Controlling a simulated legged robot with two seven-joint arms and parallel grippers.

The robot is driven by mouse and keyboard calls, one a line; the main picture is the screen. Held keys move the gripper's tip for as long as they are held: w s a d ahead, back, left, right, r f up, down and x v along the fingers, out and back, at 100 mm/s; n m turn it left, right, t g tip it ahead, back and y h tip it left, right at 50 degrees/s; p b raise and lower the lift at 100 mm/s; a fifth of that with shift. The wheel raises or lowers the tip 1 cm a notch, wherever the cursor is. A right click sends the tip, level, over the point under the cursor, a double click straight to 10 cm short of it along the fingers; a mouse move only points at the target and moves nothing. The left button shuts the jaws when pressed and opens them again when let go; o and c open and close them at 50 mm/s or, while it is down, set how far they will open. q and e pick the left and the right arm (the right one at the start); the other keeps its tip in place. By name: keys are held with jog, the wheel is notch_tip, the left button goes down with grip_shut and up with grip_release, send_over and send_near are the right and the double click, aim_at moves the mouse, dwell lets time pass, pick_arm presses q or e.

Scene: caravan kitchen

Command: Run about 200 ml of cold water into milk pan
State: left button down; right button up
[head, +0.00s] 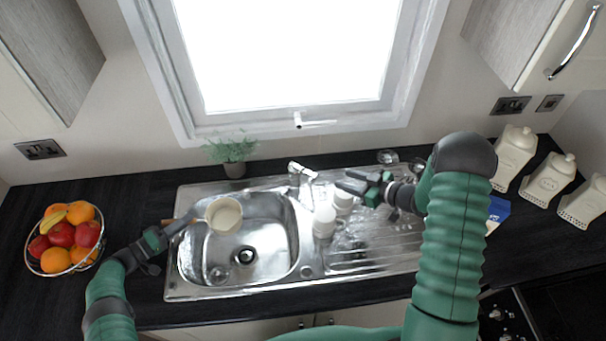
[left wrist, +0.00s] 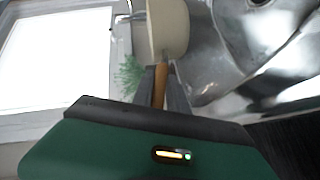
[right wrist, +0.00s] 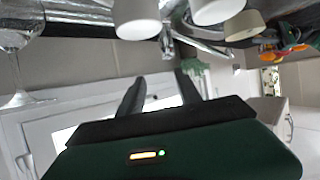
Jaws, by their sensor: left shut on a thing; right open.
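The cream milk pan (head: 224,214) is over the left part of the sink basin (head: 262,262), below and left of the tap (head: 300,172). My left gripper (head: 188,222) is shut on its wooden handle; the left wrist view shows the handle (left wrist: 160,84) between the fingers and the pan (left wrist: 168,28) beyond. I cannot see into the pan clearly enough to tell whether it holds water. No water stream shows. My right gripper (head: 352,186) is open and empty, right of the tap above the drainer. The tap (right wrist: 168,42) also shows in the right wrist view, beyond its fingers.
White mugs (head: 324,222) stand on the drainer (head: 385,248) between basin and right gripper. Glasses (head: 388,157) stand behind the right gripper. A potted plant (head: 232,152) is behind the sink. A fruit bowl (head: 70,240) is at left, white canisters (head: 548,180) at right.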

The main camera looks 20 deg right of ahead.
aim_at(311, 172)
jog(key=shift+s+f+y, duration=0.2)
jog(key=shift+s+y, duration=0.1)
jog(key=shift+s, duration=0.15)
jog(key=shift+w+a+f, duration=0.1)
jog(key=shift+a, duration=0.2)
jog(key=x, duration=1.1)
jog(key=shift+w+a, duration=0.15)
jog(key=shift+a, duration=0.25)
jog(key=shift+d, duration=0.1)
grip_shut()
jog(key=shift+w, duration=0.15)
